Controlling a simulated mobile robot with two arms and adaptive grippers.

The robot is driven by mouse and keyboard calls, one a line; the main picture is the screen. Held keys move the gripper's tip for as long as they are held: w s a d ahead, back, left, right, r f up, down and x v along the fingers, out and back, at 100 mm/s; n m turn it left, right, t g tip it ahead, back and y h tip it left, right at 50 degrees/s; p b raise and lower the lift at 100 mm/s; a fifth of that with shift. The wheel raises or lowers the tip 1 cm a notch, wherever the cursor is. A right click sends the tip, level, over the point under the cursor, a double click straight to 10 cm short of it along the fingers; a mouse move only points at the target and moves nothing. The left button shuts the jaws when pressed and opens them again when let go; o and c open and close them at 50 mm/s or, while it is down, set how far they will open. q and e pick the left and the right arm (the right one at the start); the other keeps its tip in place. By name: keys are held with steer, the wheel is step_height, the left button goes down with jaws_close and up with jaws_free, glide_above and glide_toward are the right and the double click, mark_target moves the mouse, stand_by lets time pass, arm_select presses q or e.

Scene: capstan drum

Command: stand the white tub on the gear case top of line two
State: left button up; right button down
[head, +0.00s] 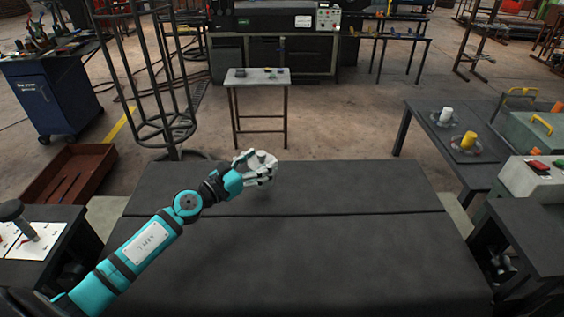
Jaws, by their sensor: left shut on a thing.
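My left gripper (260,167) is above the far part of the dark bench top, left of its middle. It is shut on a small pale thing (262,157) that looks like the white tub; the fingers hide most of it. On the side table at right, a white drum (446,115) and a yellow drum (468,139) stand on round bases. A green case (532,137) with yellow handles is beside them. I cannot tell which case top belongs to line two. My right gripper is not in view.
The dark bench top (300,250) is bare. The dark side table (428,135) stands at right, with a control box (528,180) nearer me. A small table (258,77) holds small items beyond the bench.

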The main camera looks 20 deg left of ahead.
arm_select(q)
steer(key=w+d+f, duration=0.1)
steer(key=w, duration=0.1)
steer(key=w+d+f, duration=0.1)
steer(key=w, duration=0.1)
steer(key=w+d+f+b, duration=0.1)
steer(key=d, duration=0.1)
steer(key=shift+w+f, duration=0.15)
steer(key=shift+w, duration=0.25)
steer(key=shift+f, duration=0.45)
steer(key=shift+f+b, duration=0.1)
steer(key=shift+b, duration=0.3)
steer(key=o, duration=1.5)
steer(key=shift+c, duration=0.2)
